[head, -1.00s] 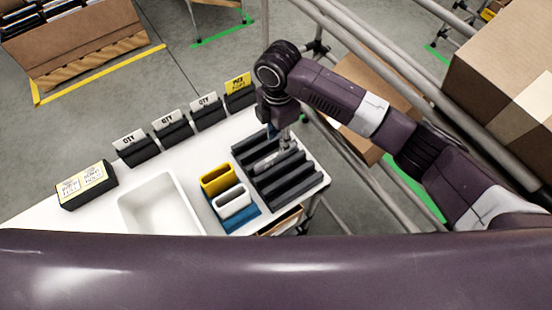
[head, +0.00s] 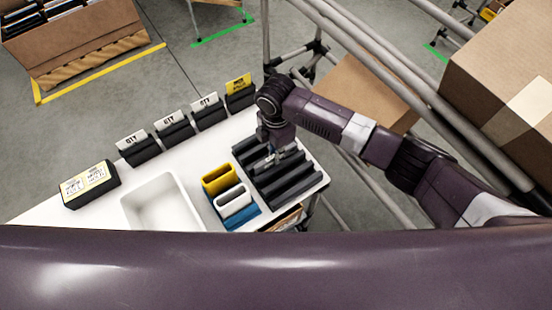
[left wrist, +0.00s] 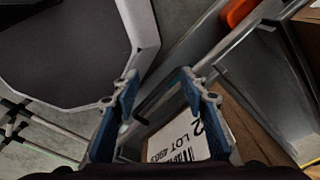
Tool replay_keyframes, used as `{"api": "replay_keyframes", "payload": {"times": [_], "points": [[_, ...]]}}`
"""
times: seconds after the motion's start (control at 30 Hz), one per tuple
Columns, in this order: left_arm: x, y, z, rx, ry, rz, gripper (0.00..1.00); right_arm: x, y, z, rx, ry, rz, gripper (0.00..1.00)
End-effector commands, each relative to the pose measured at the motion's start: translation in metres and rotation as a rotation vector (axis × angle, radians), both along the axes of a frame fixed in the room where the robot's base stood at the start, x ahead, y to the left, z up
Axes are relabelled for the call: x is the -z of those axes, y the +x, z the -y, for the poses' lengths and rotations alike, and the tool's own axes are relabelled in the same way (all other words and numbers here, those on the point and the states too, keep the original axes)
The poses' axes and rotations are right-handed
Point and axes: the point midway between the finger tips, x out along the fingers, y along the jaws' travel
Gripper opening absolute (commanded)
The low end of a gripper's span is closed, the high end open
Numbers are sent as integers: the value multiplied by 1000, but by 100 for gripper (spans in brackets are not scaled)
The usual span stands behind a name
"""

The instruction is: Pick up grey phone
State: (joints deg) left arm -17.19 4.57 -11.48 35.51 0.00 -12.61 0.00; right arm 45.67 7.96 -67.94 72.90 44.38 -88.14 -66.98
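A dark slotted rack (head: 290,189) stands at the right end of the white table. My right gripper (head: 272,154) points down at the rack's back part, low among its slots. A small grey shape between the rack's ribs by the fingertips may be the grey phone, but the gripper covers much of it and I cannot tell whether it is held. The right fingers are too small to read. In the left wrist view my left gripper (left wrist: 165,95) has its blue-padded fingers spread apart with nothing between them.
Yellow, white and blue holders (head: 232,198) stand just left of the rack, with a white bin (head: 133,209) further left. Black label holders (head: 175,127) line the table's back edge. A labelled carton (left wrist: 180,143) lies beyond my left fingers.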

Motion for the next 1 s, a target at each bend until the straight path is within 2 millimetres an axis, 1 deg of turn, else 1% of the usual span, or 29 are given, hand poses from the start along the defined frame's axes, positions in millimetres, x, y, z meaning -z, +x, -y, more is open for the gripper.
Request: {"api": "replay_keyframes", "payload": {"times": [0.03, 0.1, 0.43, 0.57, 0.67, 0.77, 0.87, 0.97, 1.0], "points": [[0, 0, 0, 0, 0, 0, 40, 0, 0, 0, 0, 0, 0, 5], [0, 0, 0, 0, 0, 0, 40, 0, 0, 0, 1, 0, 0, 0], [0, 0, 0, 0, 0, 1, 40, -2, 1, 0, 1, 1, 1, 0], [1, 0, 0, 0, 0, 1, 40, -7, 1, 0, 1, 2, 2, 0], [1, 1, 0, 0, 0, 1, 40, -17, 2, 0, 1, 2, 3, 0], [3, 1, 0, 0, 0, 1, 40, -33, 2, 0, -1, 2, 5, 0], [5, 1, 0, 0, 0, 1, 40, -53, 2, 0, 0, 3, 6, 0], [8, 1, 0, 0, 0, 1, 40, -77, 2, -1, -1, 4, 6, 0], [9, 1, 0, 0, 0, 1, 40, -88, 2, -1, -1, 4, 7, 0]]}}
